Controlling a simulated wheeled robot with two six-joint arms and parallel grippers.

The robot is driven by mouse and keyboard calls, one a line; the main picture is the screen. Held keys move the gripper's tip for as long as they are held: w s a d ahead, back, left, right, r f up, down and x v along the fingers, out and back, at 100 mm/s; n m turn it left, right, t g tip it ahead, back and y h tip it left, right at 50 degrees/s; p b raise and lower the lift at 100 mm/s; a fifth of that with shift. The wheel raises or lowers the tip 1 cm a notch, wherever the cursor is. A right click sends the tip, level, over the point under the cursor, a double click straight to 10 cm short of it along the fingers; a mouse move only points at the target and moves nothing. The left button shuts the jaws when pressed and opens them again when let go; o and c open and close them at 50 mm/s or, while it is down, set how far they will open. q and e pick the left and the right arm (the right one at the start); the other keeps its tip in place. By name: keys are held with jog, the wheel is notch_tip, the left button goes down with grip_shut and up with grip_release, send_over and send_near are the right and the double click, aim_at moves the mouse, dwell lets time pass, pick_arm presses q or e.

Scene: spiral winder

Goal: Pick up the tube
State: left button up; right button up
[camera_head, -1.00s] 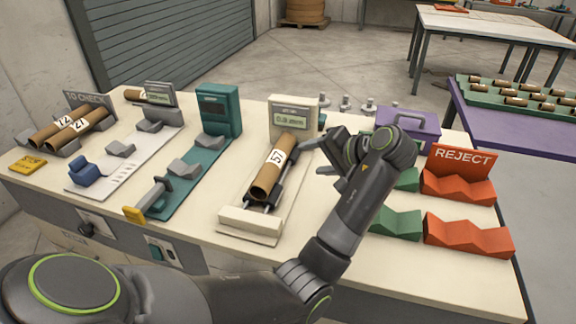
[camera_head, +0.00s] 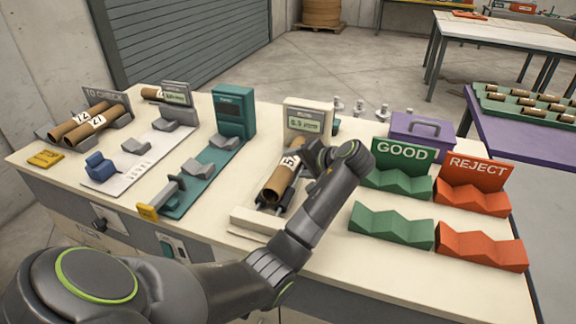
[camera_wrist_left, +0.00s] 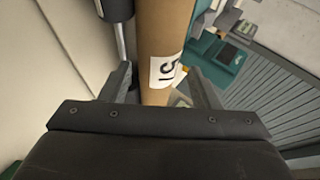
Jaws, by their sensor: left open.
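A brown cardboard tube (camera_head: 276,184) with a white number label lies on the rails of the cream gauge with a digital display (camera_head: 306,122). My left gripper (camera_head: 312,160) is at the tube's upper part, by the label, and hides some of it. In the left wrist view, the tube (camera_wrist_left: 165,35) runs between the two open fingers (camera_wrist_left: 160,85), with a gap on each side. Two more tubes (camera_head: 82,130) with number labels lie in the grey TO CHECK rack at the left. My right gripper is not in view.
Green GOOD cradles (camera_head: 390,228) and red REJECT cradles (camera_head: 480,246) stand on the right of the bench. A purple box (camera_head: 422,148) is behind them. A teal gauge (camera_head: 234,112) stands left of the cream one.

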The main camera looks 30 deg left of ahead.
aim_at(295, 164)
pick_arm(q)
jog(key=x, duration=0.4)
jog(key=shift+w+a+f+p, duration=0.2)
jog(key=shift+a+f+p, duration=0.05)
jog(key=shift+a+p, duration=0.05)
jog(key=shift+d, duration=0.1)
jog(key=c, duration=0.8)
